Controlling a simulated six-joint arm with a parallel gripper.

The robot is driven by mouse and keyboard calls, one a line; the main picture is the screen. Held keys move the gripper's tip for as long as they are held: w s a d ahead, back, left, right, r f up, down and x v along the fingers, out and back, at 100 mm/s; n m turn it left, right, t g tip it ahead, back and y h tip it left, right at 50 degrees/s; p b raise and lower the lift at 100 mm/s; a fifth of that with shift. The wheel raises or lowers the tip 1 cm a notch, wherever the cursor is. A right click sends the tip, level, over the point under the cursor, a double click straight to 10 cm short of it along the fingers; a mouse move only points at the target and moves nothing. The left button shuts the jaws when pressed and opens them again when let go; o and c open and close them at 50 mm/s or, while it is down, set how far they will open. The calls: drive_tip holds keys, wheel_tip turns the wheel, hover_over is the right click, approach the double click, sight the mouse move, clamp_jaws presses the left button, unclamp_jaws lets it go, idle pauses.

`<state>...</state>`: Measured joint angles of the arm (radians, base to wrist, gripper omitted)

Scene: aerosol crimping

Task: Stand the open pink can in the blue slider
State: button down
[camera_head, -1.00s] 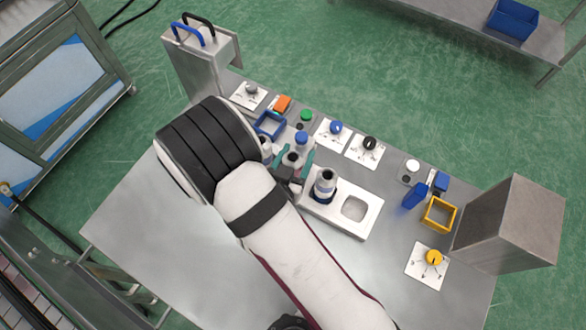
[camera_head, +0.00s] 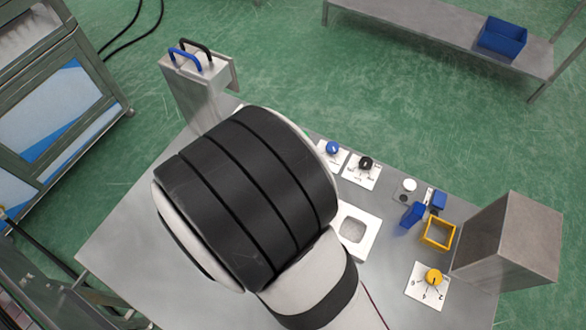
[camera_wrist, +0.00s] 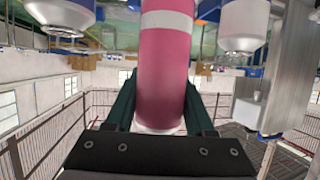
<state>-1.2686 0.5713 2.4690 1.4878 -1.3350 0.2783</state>
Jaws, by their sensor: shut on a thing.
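The pink can (camera_wrist: 165,70) with a white band fills the middle of the wrist view. My gripper (camera_wrist: 162,100) is shut on it, with a dark green finger on each side. The can's opening is not clearly seen. In the head view my arm covers the gripper, the can and the blue slider. I cannot tell which blue part in the wrist view, if any, is the slider, nor whether the can touches it.
Pale cans stand left (camera_wrist: 62,12) and right (camera_wrist: 243,22) of the pink can in the wrist view. In the head view, a white tray (camera_head: 370,228), yellow frame (camera_head: 425,232), large grey block (camera_head: 510,240) and a post with handles (camera_head: 190,85) stand on the metal table.

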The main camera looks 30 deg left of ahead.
drive_tip(key=w+d+r, duration=1.7)
drive_tip(key=d+r, duration=0.1)
drive_tip(key=d, duration=0.3)
drive_tip(key=a+f+n+g+y, duration=0.3)
drive_tip(key=a+n+y, duration=0.1)
drive_tip(key=a, duration=0.4)
drive_tip(key=a+f+n+g+y, duration=0.2)
drive_tip(key=a+f+n+y, duration=0.2)
drive_tip(key=a, duration=0.3)
drive_tip(key=s+a+f+n+g+y, duration=0.1)
drive_tip(key=s+a+f+n+g, duration=0.1)
drive_tip(key=a+f, duration=0.3)
drive_tip(key=s+a+f+n+g+y, duration=0.1)
drive_tip(key=s+a+f+g, duration=0.1)
drive_tip(key=s+a+f, duration=0.3)
drive_tip(key=s+a+f+n+g, duration=0.1)
drive_tip(key=s+a+f+n, duration=0.1)
drive_tip(key=a+f, duration=0.5)
drive_tip(key=shift+s+a+f+n+g+y, duration=0.1)
drive_tip(key=shift+s+a+n+g+y, duration=0.2)
drive_tip(key=shift+a, duration=0.5)
drive_tip(key=shift+s+a+f+g+y, duration=0.1)
drive_tip(key=shift+s+a, duration=0.25)
drive_tip(key=shift+a, duration=0.4)
